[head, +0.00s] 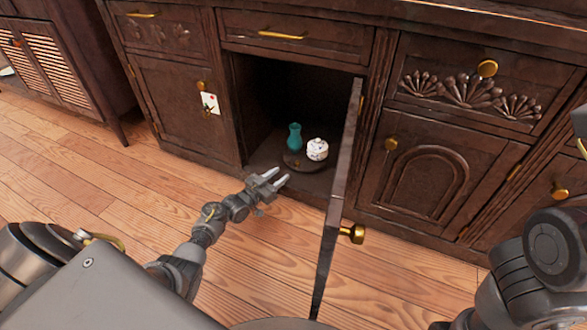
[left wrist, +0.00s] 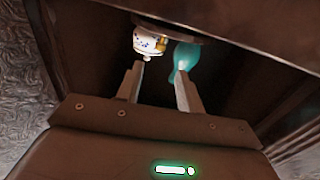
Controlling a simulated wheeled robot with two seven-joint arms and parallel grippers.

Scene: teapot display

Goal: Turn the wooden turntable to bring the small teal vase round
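The small teal vase (head: 295,137) stands upright at the back left of the dark round turntable (head: 300,165), inside the open cabinet. A white patterned teapot (head: 317,149) stands on the turntable to the right of the vase. My left gripper (head: 279,178) is open and empty at the cabinet opening, in front of the turntable and apart from it. In the left wrist view, the vase (left wrist: 186,56) and teapot (left wrist: 149,42) appear beyond the two parted fingers (left wrist: 160,74), with the turntable (left wrist: 160,24) partly cut off. My right gripper is out of view.
The open cabinet door (head: 336,190) stands out just right of the left gripper, with a gold knob (head: 352,233). The closed left door (head: 180,105) has a card hanging from its knob. The wooden floor (head: 90,170) in front and left is clear.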

